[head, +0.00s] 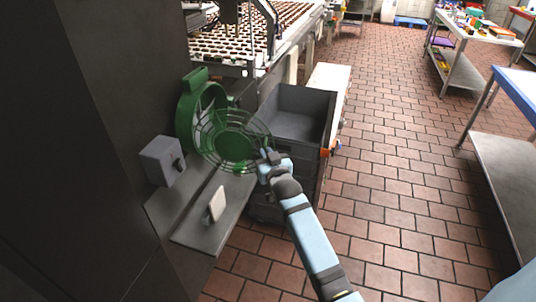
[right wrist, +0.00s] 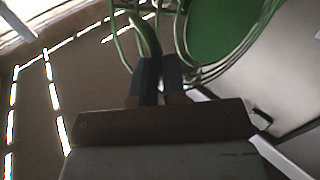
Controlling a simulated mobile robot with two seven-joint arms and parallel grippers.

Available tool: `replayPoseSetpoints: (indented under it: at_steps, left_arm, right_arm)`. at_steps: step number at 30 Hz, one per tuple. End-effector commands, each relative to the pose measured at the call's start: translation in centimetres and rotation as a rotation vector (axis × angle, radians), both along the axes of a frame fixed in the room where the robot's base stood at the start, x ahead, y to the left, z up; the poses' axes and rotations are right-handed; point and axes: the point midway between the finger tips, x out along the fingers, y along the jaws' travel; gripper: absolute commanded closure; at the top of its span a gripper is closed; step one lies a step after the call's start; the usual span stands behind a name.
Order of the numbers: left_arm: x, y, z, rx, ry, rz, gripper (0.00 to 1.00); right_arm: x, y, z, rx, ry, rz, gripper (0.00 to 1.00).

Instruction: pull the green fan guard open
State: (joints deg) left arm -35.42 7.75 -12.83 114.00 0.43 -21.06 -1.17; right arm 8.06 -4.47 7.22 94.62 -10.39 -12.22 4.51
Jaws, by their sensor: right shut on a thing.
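The green fan guard (head: 231,139) is a round wire grille with a solid green centre. It stands swung out at an angle from the green fan housing (head: 187,113), with a gap between them. My right gripper (head: 267,161) is at the guard's right edge, shut on its rim. In the right wrist view the two dark fingers of my right gripper (right wrist: 158,75) close around a green bar of the guard, and the guard's green centre (right wrist: 218,30) shows at the upper right. My left gripper is not in view.
A grey box (head: 162,160) with a knob is left of the fan. A grey shelf (head: 200,229) runs below it. An open grey bin (head: 297,116) stands close behind my right gripper.

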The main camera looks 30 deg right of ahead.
Motion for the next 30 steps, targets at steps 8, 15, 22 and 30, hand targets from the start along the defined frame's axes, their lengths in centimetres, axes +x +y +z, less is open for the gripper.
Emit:
replayPoseSetpoints:
  at_steps: [8,15,22,30]
  left_arm:
    - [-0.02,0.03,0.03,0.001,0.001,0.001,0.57]
    - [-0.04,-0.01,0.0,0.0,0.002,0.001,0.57]
    - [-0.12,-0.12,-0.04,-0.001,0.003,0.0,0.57]
    - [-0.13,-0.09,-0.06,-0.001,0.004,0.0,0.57]
  right_arm:
    - [0.28,0.7,0.43,-0.001,-0.007,0.009,1.0]
    - [0.29,0.71,0.47,-0.001,-0.008,0.009,1.0]
    - [0.25,0.6,0.41,-0.001,-0.007,0.008,0.79]
    - [0.2,0.51,0.29,0.0,-0.005,0.007,0.79]
